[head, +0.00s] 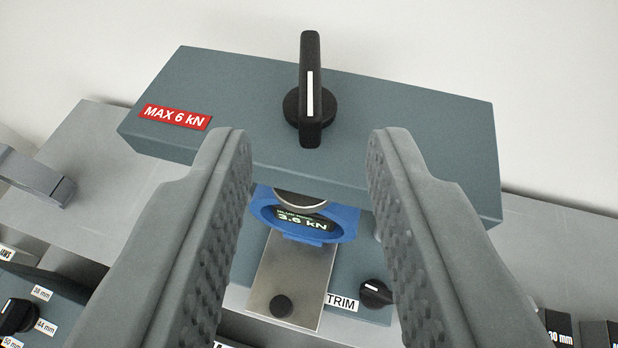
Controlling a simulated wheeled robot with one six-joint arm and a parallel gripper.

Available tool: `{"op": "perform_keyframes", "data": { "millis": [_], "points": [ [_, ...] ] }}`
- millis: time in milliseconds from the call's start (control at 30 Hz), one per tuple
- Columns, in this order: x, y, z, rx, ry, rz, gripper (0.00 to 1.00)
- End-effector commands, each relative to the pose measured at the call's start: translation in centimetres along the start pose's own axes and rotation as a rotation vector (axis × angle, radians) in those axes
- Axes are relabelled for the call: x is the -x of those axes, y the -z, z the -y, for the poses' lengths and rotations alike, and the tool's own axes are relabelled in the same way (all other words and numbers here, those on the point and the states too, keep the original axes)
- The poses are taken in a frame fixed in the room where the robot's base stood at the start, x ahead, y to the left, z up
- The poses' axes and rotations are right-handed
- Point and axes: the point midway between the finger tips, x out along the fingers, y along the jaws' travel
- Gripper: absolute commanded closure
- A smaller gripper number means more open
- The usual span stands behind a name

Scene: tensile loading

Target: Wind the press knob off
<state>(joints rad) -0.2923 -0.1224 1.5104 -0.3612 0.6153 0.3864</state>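The press knob (310,97) is a black knob with a long grip bar and a white pointer line. It sits on top of the blue-grey press head (420,120), its bar running nearly up and down in the picture. My gripper (305,150) is open, its two ribbed grey fingers wide apart below and to either side of the knob in the picture. Nothing is between the fingertips that they touch. A blue display (300,220) under the press head reads 3.6 kN; its upper text is too small to read surely.
A red "MAX 6 kN" label (175,117) is on the press head. A metal plate (290,275) with a black button lies below the display. A small knob (375,293) sits by a TRIM label. Another knob (15,315) with mm labels is at lower left. A grey clamp-like part (35,178) stands left.

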Motion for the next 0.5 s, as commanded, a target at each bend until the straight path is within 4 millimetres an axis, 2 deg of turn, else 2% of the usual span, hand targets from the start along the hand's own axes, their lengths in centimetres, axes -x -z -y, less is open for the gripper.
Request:
{"op": "perform_keyframes", "data": {
  "millis": [33,200,400,500],
  "points": [
    [1.2,0.1,0.0,0.0,0.001,-0.003,0.67],
    [4.2,0.0,0.0,0.001,0.0,-0.002,0.67],
    [6.4,0.0,0.0,0.001,0.0,-0.001,0.67],
    [6.9,0.0,0.0,0.001,0.0,-0.001,0.67]
  ]
}}
